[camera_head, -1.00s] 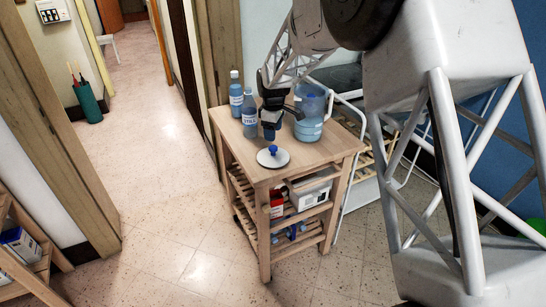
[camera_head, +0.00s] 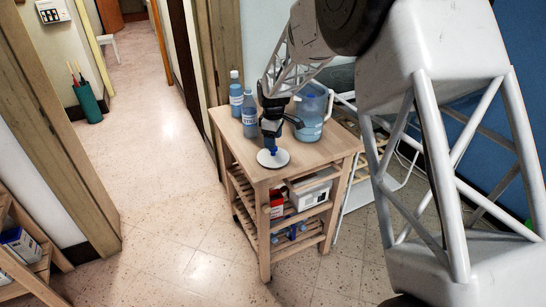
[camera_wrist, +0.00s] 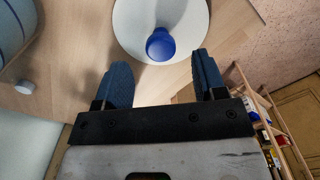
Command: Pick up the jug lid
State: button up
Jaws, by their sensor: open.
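The jug lid (camera_head: 273,158) is a white disc with a blue knob. It lies flat on the wooden cart top near its front corner. In the wrist view the lid (camera_wrist: 135,25) shows at the top, its blue knob (camera_wrist: 160,44) just beyond and between the fingertips. My gripper (camera_head: 272,140) is above the lid and partly hides the knob in the head view. Its blue-padded fingers (camera_wrist: 163,75) are apart with nothing between them. The blue jug (camera_head: 311,115) stands open behind and to the right of the lid.
Two blue bottles (camera_head: 249,113) stand on the wooden cart (camera_head: 235,135) left of my gripper. The jug's side shows at the wrist view's left (camera_wrist: 12,30). Lower shelves hold a white box (camera_head: 310,194).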

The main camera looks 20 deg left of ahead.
jog(key=shift+f, duration=2.2)
jog(key=c, duration=1)
jog(key=shift+r, duration=0.15)
jog(key=shift+r, duration=1.55)
jog(key=shift+s+d+r, duration=0.1)
jog(key=shift+s+d, duration=0.05)
jog(key=shift+s, duration=0.2)
jog(key=s+d+r, duration=0.1)
jog(key=s+d, duration=0.6)
jog(key=s, duration=0.6)
jog(key=shift+d+r, duration=0.2)
jog(key=shift+d, duration=0.2)
